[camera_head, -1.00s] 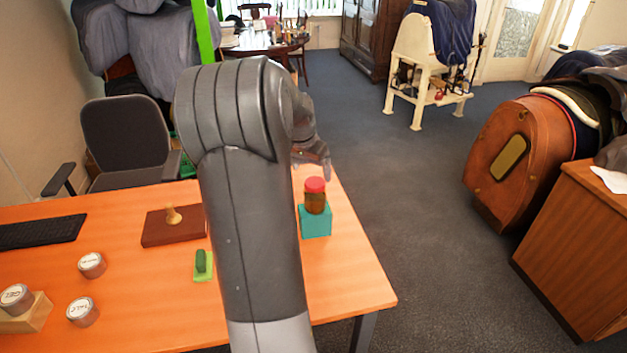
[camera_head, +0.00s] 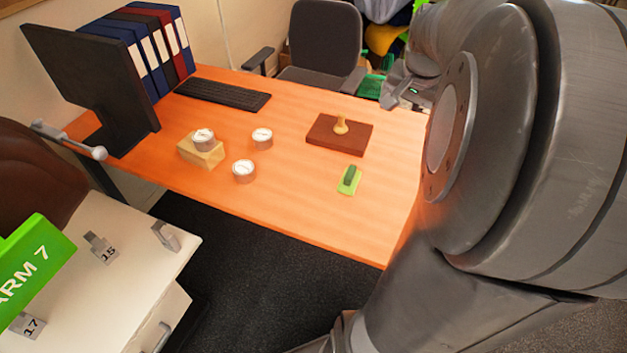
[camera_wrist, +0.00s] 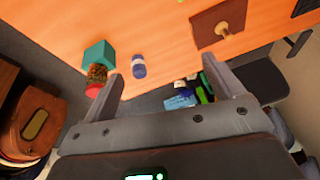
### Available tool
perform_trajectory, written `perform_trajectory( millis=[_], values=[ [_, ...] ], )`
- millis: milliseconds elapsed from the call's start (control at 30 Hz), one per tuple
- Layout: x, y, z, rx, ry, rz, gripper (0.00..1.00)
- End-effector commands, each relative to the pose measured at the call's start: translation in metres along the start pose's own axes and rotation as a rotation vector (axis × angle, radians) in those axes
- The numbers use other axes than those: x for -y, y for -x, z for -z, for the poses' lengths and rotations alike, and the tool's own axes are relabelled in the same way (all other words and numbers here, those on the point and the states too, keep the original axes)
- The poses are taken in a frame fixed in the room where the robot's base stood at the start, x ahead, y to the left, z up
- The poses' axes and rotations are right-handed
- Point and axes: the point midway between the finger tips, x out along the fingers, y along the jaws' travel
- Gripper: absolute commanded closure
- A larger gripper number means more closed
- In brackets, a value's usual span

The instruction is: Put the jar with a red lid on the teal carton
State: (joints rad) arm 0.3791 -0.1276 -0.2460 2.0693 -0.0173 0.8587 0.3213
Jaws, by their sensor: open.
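In the wrist view, the jar with the red lid (camera_wrist: 95,88) stands on the teal carton (camera_wrist: 99,54), its brown body against the carton's top face. The jar is close to the left finger of my gripper (camera_wrist: 162,69), on that finger's outer side. My gripper is open, with nothing between its fingers. In the head view my arm fills the right side, and neither the jar nor the carton shows there.
A small blue-and-white jar (camera_wrist: 138,66) stands on the orange table near the carton.

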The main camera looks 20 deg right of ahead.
Motion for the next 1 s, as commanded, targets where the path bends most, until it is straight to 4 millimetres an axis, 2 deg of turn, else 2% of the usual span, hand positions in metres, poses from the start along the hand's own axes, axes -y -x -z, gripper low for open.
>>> perform_trajectory(
  millis=[33,200,333,500,600,700,800,1000],
  values=[
    [0.017,0.013,-0.023,-0.005,0.074,0.033,0.14],
    [0.055,0.044,-0.096,-0.021,0.315,0.12,0.14],
    [0.07,0.063,-0.153,-0.041,0.502,0.176,0.14],
    [0.073,0.077,-0.219,-0.074,0.718,0.228,0.14],
    [0.071,0.081,-0.245,-0.091,0.808,0.247,0.14],
    [0.069,0.082,-0.26,-0.102,0.865,0.257,0.14],
    [0.067,0.082,-0.267,-0.107,0.889,0.26,0.14],
    [0.067,0.082,-0.268,-0.107,0.893,0.261,0.14]
  ],
)
